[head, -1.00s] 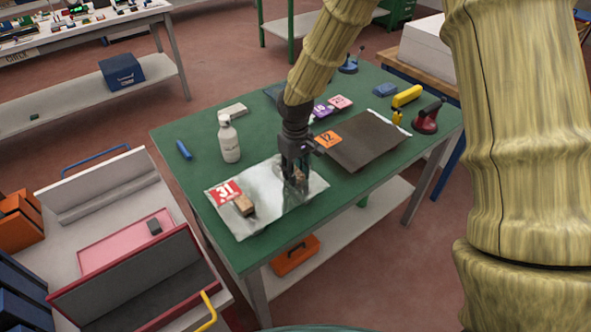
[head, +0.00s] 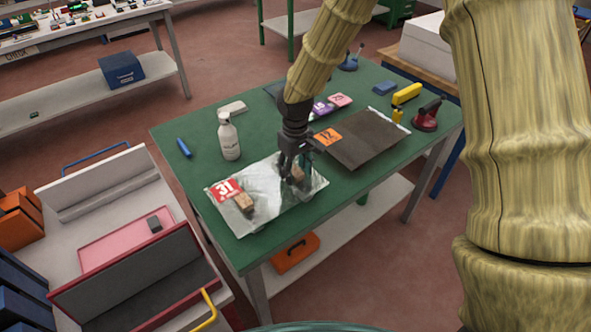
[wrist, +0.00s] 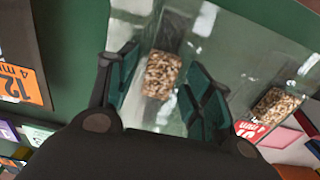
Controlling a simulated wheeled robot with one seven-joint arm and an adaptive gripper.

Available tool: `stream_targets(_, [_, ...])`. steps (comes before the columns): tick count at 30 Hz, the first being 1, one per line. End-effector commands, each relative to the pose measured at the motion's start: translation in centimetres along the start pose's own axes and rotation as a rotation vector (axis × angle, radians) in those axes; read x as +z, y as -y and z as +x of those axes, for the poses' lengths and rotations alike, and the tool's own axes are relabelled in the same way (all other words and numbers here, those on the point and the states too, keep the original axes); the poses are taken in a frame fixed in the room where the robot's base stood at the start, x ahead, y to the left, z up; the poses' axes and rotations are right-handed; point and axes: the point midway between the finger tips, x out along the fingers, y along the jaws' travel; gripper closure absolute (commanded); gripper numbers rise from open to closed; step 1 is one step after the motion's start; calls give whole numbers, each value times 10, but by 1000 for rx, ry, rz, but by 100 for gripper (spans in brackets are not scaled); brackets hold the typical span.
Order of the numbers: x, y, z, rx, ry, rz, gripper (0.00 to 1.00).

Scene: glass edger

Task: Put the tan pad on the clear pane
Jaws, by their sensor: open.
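The clear pane (head: 268,215) lies on the green table, with a red "31" label at its left end. A speckled tan pad (wrist: 161,74) lies on the pane, between my gripper's spread fingers, with gaps on both sides; it also shows in the head view (head: 298,173), partly hidden by the fingers. A second tan pad (head: 244,203) lies on the pane beside the label and shows in the wrist view (wrist: 277,105). My gripper (wrist: 160,64) is open and points down over the first pad, low over the pane.
A dark pane (head: 365,140) with an orange "12" label lies to the right. A white bottle (head: 229,138) stands behind the clear pane. A blue marker (head: 184,148) lies at left. A red suction cup tool (head: 427,117) and yellow tool (head: 406,95) are at the far right.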

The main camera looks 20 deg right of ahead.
Motion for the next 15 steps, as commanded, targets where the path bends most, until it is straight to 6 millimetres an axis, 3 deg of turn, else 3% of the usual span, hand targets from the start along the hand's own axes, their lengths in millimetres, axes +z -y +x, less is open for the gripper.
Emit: stream_targets(15, [-1,0,-73,1,-3,0,49])
